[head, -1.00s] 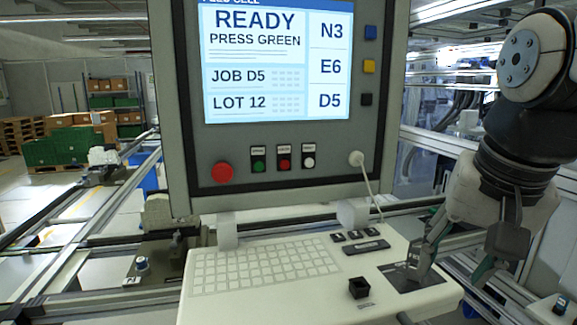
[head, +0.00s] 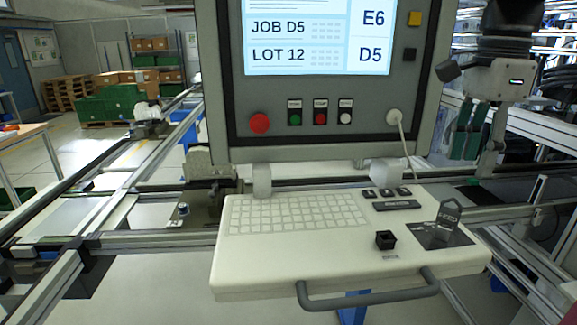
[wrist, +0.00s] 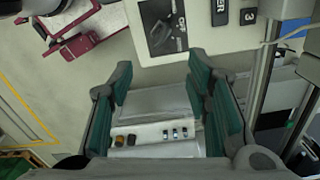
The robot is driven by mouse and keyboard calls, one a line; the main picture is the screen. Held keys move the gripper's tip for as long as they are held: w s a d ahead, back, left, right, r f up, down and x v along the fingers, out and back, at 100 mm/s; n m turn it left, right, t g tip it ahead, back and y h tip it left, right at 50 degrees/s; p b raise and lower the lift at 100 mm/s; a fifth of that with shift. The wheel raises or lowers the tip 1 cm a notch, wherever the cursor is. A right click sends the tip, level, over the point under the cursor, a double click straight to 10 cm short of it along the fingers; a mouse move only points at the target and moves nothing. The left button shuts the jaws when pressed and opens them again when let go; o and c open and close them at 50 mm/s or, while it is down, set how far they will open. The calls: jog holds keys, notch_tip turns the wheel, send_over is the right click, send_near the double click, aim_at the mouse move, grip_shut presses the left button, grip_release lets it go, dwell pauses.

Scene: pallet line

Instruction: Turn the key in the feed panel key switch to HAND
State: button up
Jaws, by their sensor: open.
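The key (head: 449,213) has a large grey bow marked FEED and stands in a dark switch plate (head: 437,237) on the right end of the white keyboard shelf. The plate also shows in the wrist view (wrist: 155,45) at the top, with the key (wrist: 160,32) standing at a slant across it.
The shelf (head: 300,262) has a keyboard, a black square knob (head: 385,240) and a grey front handle (head: 370,293). A screen panel (head: 320,110) with a red button stands behind it. A white cable hangs near the panel's right edge. Metal rails flank the shelf.

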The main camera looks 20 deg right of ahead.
aim_at(451, 225)
notch_tip(451, 225, down, 10)
jog(key=shift+f+p, duration=0.1)
jog(key=shift+p, duration=0.2)
grip_shut()
jog(key=shift+s+n+p, duration=0.1)
jog(key=shift+n+p, duration=0.2)
jog(key=shift+n, duration=0.1)
jog(key=shift+n+p, duration=0.45)
jog(key=shift+n, duration=0.05)
jog(key=shift+w+n+p, duration=0.2)
jog(key=shift+n+p, duration=0.95)
jog(key=shift+n, duration=0.55)
jog(key=shift+w+n+p, duration=0.15)
jog(key=shift+n+p, duration=0.7)
jog(key=shift+n, duration=0.3)
jog(key=shift+w+n+p, duration=0.15)
jog(key=shift+n+p, duration=0.65)
jog(key=shift+n, duration=0.35)
jog(key=shift+o, duration=0.8)
grip_release()
